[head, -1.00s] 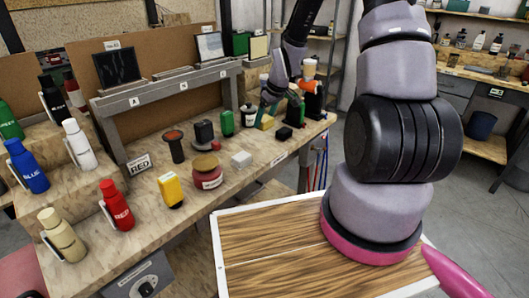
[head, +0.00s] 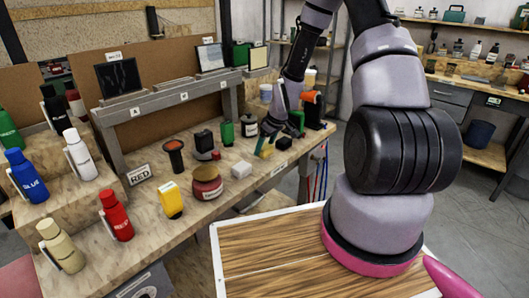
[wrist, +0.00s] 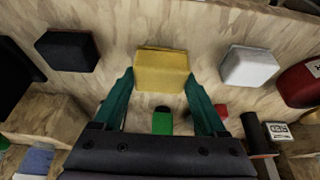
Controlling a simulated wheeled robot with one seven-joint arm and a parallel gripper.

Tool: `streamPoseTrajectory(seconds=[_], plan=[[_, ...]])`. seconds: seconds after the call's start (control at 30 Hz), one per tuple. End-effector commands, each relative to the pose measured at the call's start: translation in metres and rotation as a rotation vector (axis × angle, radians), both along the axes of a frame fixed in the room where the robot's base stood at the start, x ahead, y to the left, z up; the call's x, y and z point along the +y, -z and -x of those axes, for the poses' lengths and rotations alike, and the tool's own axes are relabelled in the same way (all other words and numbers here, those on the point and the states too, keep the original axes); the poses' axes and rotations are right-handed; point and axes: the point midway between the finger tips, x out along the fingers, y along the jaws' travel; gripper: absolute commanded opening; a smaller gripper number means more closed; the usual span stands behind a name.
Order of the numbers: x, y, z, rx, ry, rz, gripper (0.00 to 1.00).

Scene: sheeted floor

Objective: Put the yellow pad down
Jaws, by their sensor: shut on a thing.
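The yellow pad (wrist: 162,70) is a squarish block between the two green fingers of my gripper (wrist: 160,84) in the wrist view. My gripper is shut on it, one finger at each side. In the head view my gripper (head: 271,142) is low over the right part of the wooden workbench (head: 213,220), with a bit of the pad (head: 266,151) showing below the fingers. The pad is at or close above the bench top. I cannot tell whether it touches.
A black block (head: 283,144) and a white block (head: 241,170) stand close by on either side. A green can (head: 227,133), a red jar (head: 207,182) and a yellow-and-black item (head: 171,200) stand farther left. Some bare wood shows around the pad.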

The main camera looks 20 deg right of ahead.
Motion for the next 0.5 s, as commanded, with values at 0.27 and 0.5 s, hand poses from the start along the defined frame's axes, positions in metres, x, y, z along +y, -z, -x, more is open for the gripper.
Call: streamPoseTrajectory(seconds=[0.27,0.5], plan=[[0.0,0.022,0.0,0.0,-0.001,0.0,0.3],[0.0,0.024,0.0,0.001,0.0,0.0,0.93]])
